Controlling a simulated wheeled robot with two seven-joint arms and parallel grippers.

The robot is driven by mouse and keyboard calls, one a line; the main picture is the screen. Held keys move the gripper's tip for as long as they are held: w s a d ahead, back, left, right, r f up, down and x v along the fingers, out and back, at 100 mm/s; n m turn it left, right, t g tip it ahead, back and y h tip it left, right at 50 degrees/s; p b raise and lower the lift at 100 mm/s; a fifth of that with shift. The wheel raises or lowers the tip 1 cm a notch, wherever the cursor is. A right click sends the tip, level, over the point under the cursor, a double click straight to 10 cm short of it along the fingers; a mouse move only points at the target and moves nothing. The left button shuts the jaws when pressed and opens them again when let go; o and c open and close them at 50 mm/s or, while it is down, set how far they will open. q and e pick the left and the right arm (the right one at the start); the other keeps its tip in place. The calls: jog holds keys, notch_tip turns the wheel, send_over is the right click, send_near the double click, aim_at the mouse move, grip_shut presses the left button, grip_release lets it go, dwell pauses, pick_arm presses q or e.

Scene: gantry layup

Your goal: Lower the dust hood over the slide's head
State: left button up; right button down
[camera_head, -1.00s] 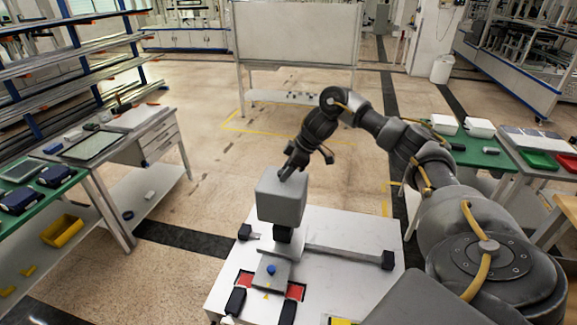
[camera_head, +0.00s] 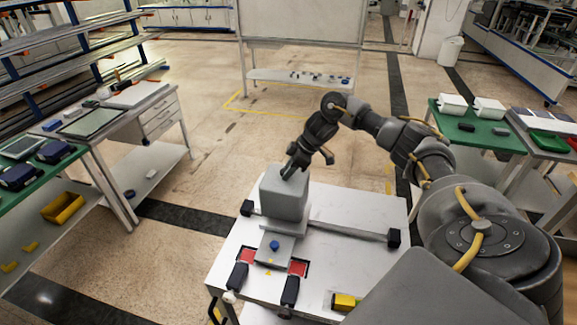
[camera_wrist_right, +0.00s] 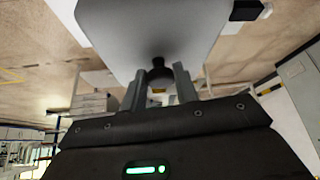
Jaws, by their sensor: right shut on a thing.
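The dust hood (camera_head: 285,197) is a light grey box over the slide on the white table. My right gripper (camera_head: 291,172) is above it, shut on the knob on its top. In the right wrist view, the two fingers (camera_wrist_right: 158,88) stand either side of the dark knob (camera_wrist_right: 158,70), with the hood (camera_wrist_right: 150,28) beyond. The slide's rail (camera_head: 345,230) runs right from beneath the hood. The slide's dark head is hidden by the hood; whether the hood's rim touches the slide cannot be told. My left gripper is not in view.
The white table (camera_head: 345,262) has dark end blocks (camera_head: 393,238), a plate with a blue button (camera_head: 274,245), red patches and black handles in front of the hood. A yellow-and-black item (camera_head: 345,302) lies at the front edge. Benches stand left and right.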

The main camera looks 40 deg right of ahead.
aim_at(290, 178)
jog(key=shift+f+b, duration=0.3)
jog(key=shift+f, duration=0.65)
jog(key=shift+f+b, duration=0.35)
jog(key=shift+f, duration=0.5)
jog(key=shift+w, duration=0.1)
jog(key=c, duration=1)
grip_release()
jog(key=shift+d+r, duration=0.15)
jog(key=shift+r, duration=0.1)
jog(key=b+v, duration=0.2)
jog(key=v, duration=0.7)
jog(key=shift+s+d+r, duration=0.1)
jog(key=shift+s+r, duration=0.3)
jog(key=shift+r, duration=0.15)
